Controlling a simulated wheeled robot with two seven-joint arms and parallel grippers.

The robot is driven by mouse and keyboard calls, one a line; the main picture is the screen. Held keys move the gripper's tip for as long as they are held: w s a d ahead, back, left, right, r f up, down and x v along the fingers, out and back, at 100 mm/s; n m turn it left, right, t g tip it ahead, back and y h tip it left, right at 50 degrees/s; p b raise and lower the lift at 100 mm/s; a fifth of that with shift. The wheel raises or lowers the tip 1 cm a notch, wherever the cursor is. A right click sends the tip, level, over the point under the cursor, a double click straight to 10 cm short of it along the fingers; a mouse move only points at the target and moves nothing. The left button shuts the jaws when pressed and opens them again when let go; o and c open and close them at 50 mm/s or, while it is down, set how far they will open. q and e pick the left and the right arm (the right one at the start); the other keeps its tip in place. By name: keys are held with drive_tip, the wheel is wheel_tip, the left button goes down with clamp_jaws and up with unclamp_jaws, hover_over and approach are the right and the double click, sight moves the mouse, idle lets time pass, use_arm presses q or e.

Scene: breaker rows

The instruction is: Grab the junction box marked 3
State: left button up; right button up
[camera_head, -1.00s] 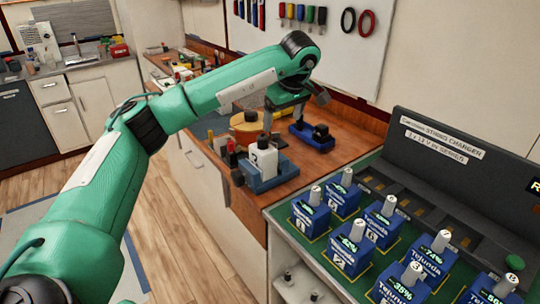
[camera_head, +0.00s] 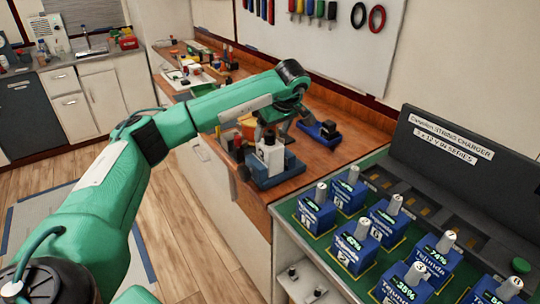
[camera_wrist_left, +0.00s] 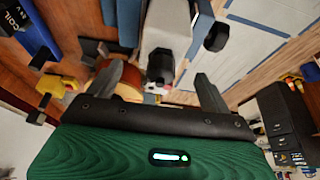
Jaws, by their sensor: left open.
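My left gripper (camera_head: 274,130) is open over the wooden bench in the head view, and its two fingers show in the left wrist view (camera_wrist_left: 160,75). A white box-like piece (camera_head: 269,151) with a dark mark on its front stands at a blue block (camera_head: 283,174), just below the gripper. In the left wrist view the white piece (camera_wrist_left: 165,28) lies just beyond the fingertips, roughly between them; I cannot tell whether they touch it. Several blue boxes with grey knobs (camera_head: 355,247) stand on the green charger tray. My right gripper is out of view.
A blue coil unit (camera_head: 320,132) lies right of the gripper, labelled in the left wrist view (camera_wrist_left: 22,22). A round orange-brown part (camera_head: 247,127) sits behind the white piece. The charger's dark back panel (camera_head: 455,150) rises at the right. Floor (camera_head: 185,225) is free at left.

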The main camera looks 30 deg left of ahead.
sight(270, 155)
use_arm(q)
drive_tip(key=x, duration=0.3)
drive_tip(key=shift+a+f+p, duration=0.1)
drive_tip(key=shift+f+p, duration=0.15)
drive_tip(key=shift+p, duration=0.05)
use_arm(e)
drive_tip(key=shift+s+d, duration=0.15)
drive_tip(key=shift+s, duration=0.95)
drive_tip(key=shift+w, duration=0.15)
use_arm(q)
drive_tip(key=c, duration=1.7)
clamp_jaws()
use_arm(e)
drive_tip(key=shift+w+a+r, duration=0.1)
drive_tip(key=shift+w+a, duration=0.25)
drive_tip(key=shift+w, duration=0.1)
